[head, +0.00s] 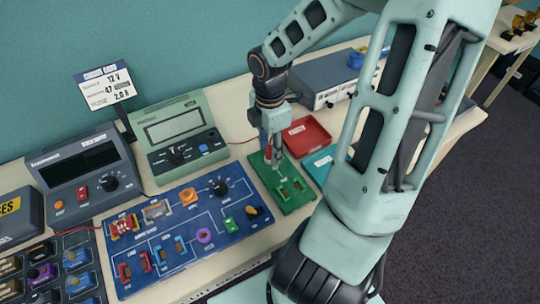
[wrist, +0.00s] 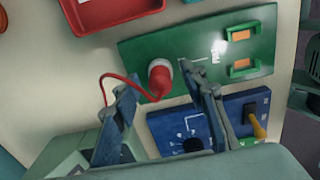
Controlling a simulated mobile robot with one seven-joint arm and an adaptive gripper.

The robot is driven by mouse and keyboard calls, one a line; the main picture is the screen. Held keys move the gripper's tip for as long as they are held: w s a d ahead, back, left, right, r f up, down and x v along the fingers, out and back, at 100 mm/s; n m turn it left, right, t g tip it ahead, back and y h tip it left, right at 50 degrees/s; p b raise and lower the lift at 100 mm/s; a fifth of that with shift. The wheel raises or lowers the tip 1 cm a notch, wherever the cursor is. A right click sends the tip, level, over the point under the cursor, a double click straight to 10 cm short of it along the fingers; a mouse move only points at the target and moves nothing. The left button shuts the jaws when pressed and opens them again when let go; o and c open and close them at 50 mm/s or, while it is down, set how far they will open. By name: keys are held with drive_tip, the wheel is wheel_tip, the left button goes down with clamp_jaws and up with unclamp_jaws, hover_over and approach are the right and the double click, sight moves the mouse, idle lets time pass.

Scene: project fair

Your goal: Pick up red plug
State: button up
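The red plug (wrist: 160,76) stands at one end of a green board (wrist: 195,52) in the wrist view, with a red cable curving from it. In the head view the green board (head: 293,199) lies right of the blue panel, and a bit of red plug (head: 268,154) shows beside my gripper. My gripper (wrist: 156,80) is open, its two fingers on either side of the plug in the picture, with visible gaps. It appears above the board in the head view (head: 275,155). I cannot tell how far the fingertips are above the plug.
A blue panel (head: 175,258) with knobs and coloured parts lies left of the green board. A red tray (head: 306,136) and a teal tray (head: 318,164) lie behind and right. A green meter (head: 158,160) and grey instruments stand along the back.

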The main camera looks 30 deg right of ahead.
drive_tip(key=shift+f, duration=0.1)
drive_tip(key=shift+c, duration=0.2)
clamp_jaws()
drive_tip(key=shift+r, duration=0.2)
